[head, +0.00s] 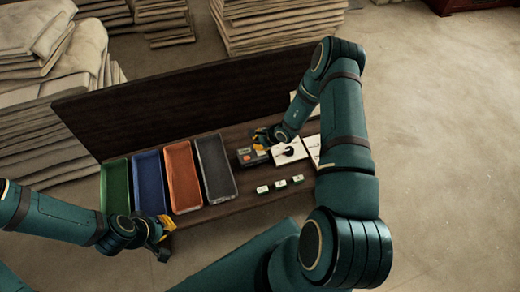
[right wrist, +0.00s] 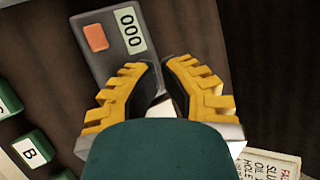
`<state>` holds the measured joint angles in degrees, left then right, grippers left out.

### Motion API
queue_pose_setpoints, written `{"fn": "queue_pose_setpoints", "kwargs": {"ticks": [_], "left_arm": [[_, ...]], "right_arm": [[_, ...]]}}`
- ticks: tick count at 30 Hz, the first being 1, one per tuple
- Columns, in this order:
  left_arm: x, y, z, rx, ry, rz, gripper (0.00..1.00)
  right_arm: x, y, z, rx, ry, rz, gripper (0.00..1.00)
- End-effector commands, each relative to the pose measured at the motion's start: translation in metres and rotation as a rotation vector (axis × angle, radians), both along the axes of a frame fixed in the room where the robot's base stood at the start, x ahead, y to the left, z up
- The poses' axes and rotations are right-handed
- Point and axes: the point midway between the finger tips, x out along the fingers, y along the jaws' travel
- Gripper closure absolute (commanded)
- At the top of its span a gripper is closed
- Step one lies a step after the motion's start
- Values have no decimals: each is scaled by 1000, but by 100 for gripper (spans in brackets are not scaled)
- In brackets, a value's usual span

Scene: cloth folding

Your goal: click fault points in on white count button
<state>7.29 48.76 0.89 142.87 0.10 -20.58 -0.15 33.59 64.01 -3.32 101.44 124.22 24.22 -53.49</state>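A dark grey counter box (head: 252,155) lies on the table; in the right wrist view it (right wrist: 107,55) shows a display reading 000 (right wrist: 130,29) and an orange button (right wrist: 96,37). My right gripper (head: 262,137) is right beside the box; in the right wrist view its fingertips (right wrist: 161,62) lie close together over the box's lower right edge, with nothing clearly held. A pale patch (right wrist: 161,98) shows between the fingers; I cannot tell whether it is the white button. My left gripper (head: 164,232) is by the front edge of the blue tray; its opening is unclear.
Green (head: 116,188), blue (head: 149,182), orange (head: 184,176) and grey (head: 215,168) trays stand left of the counter. Small green-and-white lettered blocks (head: 280,184) lie in front. White printed cards (head: 290,151) lie on the right. A dark board (head: 180,103) rises behind.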

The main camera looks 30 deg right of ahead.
Motion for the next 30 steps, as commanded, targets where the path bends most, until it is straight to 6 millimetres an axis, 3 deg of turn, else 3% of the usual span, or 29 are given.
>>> {"fn": "queue_pose_setpoints", "kwargs": {"ticks": [30], "left_arm": [[0,0,0,0,0,0,100]], "right_arm": [[0,0,-10,0,0,0,100]]}}
